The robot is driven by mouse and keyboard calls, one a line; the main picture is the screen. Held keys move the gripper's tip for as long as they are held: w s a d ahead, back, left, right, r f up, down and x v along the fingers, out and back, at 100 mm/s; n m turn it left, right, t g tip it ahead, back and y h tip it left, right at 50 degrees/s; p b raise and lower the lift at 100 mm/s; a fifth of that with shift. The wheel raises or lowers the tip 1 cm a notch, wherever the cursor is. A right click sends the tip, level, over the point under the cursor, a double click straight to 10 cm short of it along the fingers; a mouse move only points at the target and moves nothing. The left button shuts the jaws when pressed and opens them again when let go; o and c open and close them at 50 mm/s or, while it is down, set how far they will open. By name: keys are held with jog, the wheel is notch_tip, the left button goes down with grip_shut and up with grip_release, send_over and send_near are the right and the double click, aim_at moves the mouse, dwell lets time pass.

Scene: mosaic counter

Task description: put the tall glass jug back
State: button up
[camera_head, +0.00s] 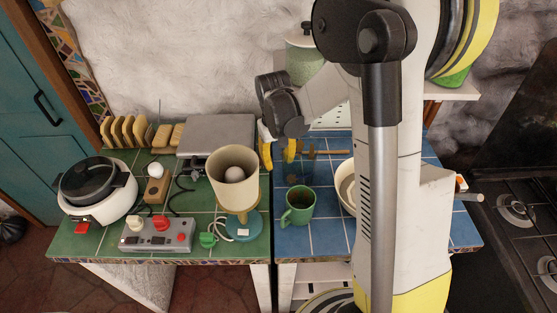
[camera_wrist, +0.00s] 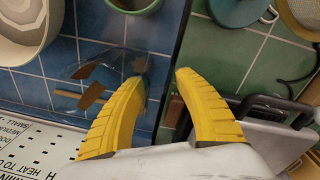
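My gripper (camera_head: 278,153) hangs over the back of the counter, near the seam between the green and blue tiles. In the wrist view its two yellow fingers (camera_wrist: 160,80) are spread apart, with the dark seam showing between them. A faint clear shape, seemingly the tall glass jug (camera_wrist: 108,64), shows over the blue tiles beside the left fingertip. Its outline is hard to make out, and I cannot tell whether the finger touches it. Brown wooden pieces show at or behind it. In the head view I cannot make out the jug clearly.
A green mug (camera_head: 298,206) and a pale bowl (camera_head: 346,186), partly behind my arm, stand on the blue tiles. A cream-shaded lamp (camera_head: 232,172), a control box (camera_head: 156,234) and a white cooker (camera_head: 99,198) stand on green tiles. A grey flat device (camera_head: 215,132) lies behind.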

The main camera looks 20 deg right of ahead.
jog(key=shift+o, duration=0.9)
jog(key=shift+r, duration=0.25)
jog(key=r+p, duration=0.1)
jog(key=r, duration=0.2)
jog(key=r+p, duration=0.1)
jog(key=r, duration=0.3)
jog(key=r+p, duration=0.1)
jog(key=r, duration=0.3)
jog(key=shift+a, duration=0.3)
jog(key=s+a+r+t, duration=0.2)
jog(key=s+r+t, duration=0.1)
jog(key=s, duration=0.5)
jog(key=s+a+r+t, duration=0.3)
jog(key=s+r+t, duration=0.1)
jog(key=s, duration=0.4)
jog(key=shift+s+r+y, duration=0.3)
jog(key=shift+s+r, duration=0.05)
jog(key=shift+r, duration=0.15)
